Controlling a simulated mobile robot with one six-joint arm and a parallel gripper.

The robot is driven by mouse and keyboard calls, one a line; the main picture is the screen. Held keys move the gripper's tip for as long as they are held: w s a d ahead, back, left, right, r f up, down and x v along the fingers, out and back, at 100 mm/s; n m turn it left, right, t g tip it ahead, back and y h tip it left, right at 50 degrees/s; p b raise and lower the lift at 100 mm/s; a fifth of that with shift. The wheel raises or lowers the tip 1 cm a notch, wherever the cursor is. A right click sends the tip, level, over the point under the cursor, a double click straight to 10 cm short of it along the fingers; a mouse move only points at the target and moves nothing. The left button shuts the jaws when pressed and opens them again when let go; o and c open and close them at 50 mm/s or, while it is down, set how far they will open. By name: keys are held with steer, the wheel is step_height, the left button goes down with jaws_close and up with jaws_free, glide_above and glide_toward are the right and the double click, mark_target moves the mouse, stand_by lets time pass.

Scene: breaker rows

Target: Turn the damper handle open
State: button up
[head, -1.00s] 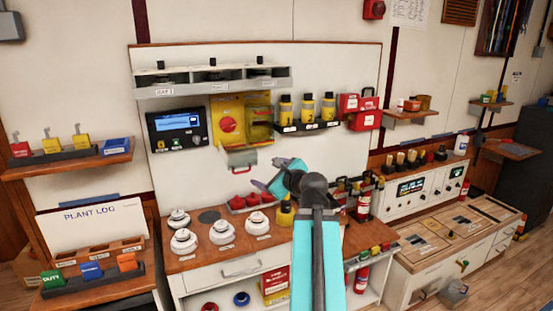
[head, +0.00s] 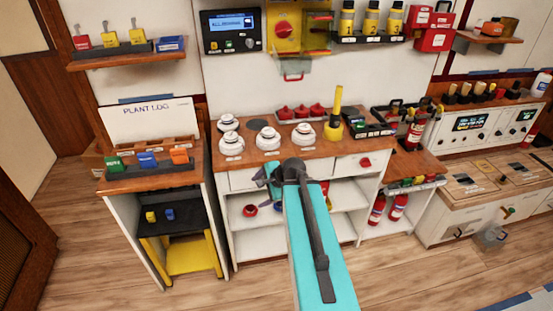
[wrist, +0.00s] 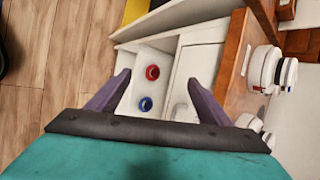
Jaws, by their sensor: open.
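No handle in view is clearly marked as the damper handle, so I cannot tell which one it is. My gripper (head: 266,178) is in front of the bench drawers in the head view, partly hidden by my own wrist. It is left of the red knob and far left of the green handle. In the wrist view my gripper (wrist: 158,82) has its two purple fingers spread wide, with nothing held between them.
The wooden bench top (head: 240,160) carries white round detectors (head: 268,138) and a yellow torch-like item (head: 333,115). A red ring (wrist: 152,72) and a blue ring (wrist: 145,104) sit on the shelf below. A yellow step stool (head: 190,255) stands left. Floor in front is clear.

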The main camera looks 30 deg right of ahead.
steer(key=s+a+f+n+g+b, duration=0.1)
steer(key=s+a+f+n+g, duration=0.15)
steer(key=s+a+f, duration=0.4)
steer(key=s+a+f+n+g+b, duration=0.15)
steer(key=a+f+n, duration=0.25)
steer(key=f, duration=0.5)
steer(key=s+a+f+n+g, duration=0.3)
steer(key=s+a+f, duration=0.25)
steer(key=f, duration=0.25)
steer(key=s+a+f+n+g+h+b, duration=0.1)
steer(key=s+a+f+n+g, duration=0.2)
steer(key=s, duration=0.7)
steer(key=s+a+f+n+g+h+b, duration=0.1)
steer(key=s+a+f+n+g, duration=0.1)
steer(key=s+f+n, duration=0.5)
steer(key=shift+s+a+f+n+g, duration=0.4)
steer(key=shift+s+a+f, duration=0.2)
steer(key=shift+s+f, duration=1.3)
steer(key=shift+c, duration=0.5)
